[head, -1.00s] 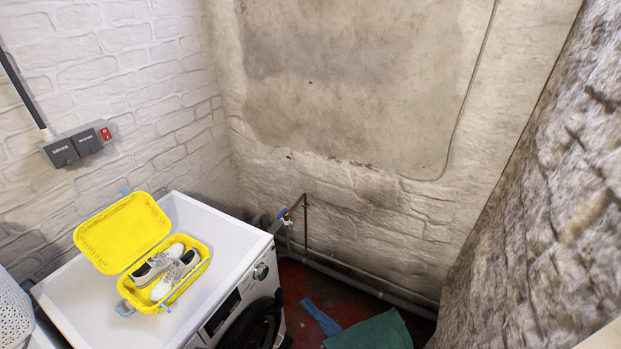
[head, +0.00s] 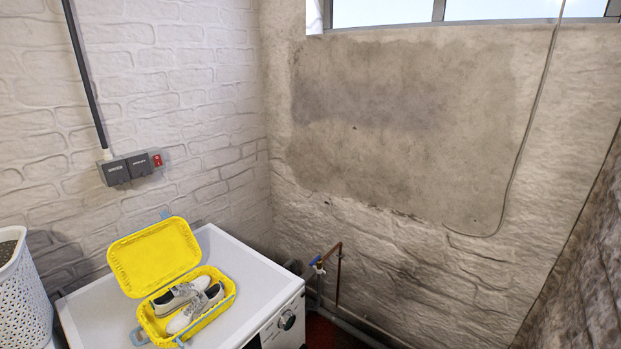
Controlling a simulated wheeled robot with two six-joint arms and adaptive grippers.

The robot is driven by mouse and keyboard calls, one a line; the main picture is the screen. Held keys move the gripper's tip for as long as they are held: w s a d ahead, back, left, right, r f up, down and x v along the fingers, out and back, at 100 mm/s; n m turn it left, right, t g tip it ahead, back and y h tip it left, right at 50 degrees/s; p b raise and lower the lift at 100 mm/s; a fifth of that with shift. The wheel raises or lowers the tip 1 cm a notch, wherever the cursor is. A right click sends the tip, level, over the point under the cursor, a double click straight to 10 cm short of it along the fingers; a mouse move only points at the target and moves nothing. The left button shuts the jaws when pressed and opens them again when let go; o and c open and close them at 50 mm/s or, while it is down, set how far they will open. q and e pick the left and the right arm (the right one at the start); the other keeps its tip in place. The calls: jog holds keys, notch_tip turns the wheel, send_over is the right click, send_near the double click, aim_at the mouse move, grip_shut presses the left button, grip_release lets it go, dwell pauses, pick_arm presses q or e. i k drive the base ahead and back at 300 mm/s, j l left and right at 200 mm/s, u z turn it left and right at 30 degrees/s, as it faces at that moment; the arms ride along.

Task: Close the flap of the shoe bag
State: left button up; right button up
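The shoe bag is a yellow box-like case (head: 150,325) on top of the white washing machine in the head view, at the lower left. Its yellow flap (head: 155,256) stands open, tilted back to the left and away from the case. A pair of grey-white shoes (head: 190,304) lies inside the case. Neither of my grippers is in the head view.
The white washing machine (head: 253,285) stands in the corner against white brick walls. A white perforated basket (head: 22,300) stands at the left edge. Grey switch boxes (head: 127,168) are on the left wall.

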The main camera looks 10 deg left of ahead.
aim_at(145, 260)
jog(key=l+u, duration=0.1)
jog(key=u, duration=0.25)
jog(key=i+l+u, duration=0.1)
jog(key=u, duration=0.2)
jog(key=l+u, duration=0.1)
jog(key=u, duration=0.25)
jog(key=i+l+u, duration=0.15)
jog(key=l, duration=0.15)
jog(key=l+u, duration=0.1)
jog(key=l, duration=0.2)
jog(key=i+l+z, duration=0.2)
jog(key=k, duration=0.05)
